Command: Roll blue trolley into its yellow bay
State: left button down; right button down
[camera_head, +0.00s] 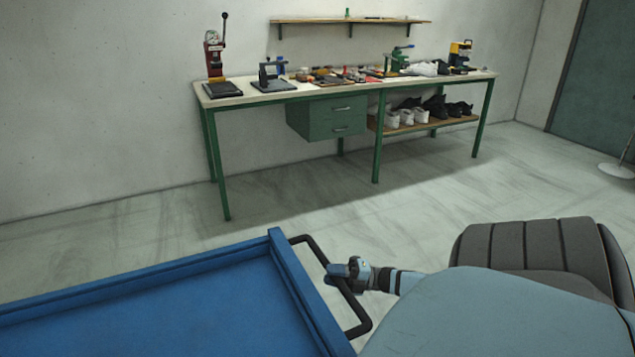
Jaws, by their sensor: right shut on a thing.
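The blue trolley (180,310) fills the lower left of the head view, with a raised rim around its flat top. Its black handle (312,249) sticks out from its right end. My right gripper (337,273) is shut on the handle, about midway along the bar. My right arm reaches it from the right. My left gripper is not in view. The yellow bay is not in view. The trolley's left part and wheels are outside the picture or hidden.
A green-legged workbench (350,88) with tools on top and shoes on a lower shelf (425,124) stands along the back wall. Bare floor (120,235) lies between trolley and bench. A stand base (616,170) is at far right, near a dark green door (595,80).

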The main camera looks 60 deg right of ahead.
jog(key=shift+s+d, duration=0.3)
jog(key=shift+d, duration=0.2)
jog(key=c, duration=0.9)
grip_release()
jog(key=shift+s, duration=0.1)
jog(key=v, duration=1.3)
jog(key=shift+s+d+f, duration=0.15)
jog(key=shift+s+d, duration=0.05)
jog(key=shift+d, duration=0.05)
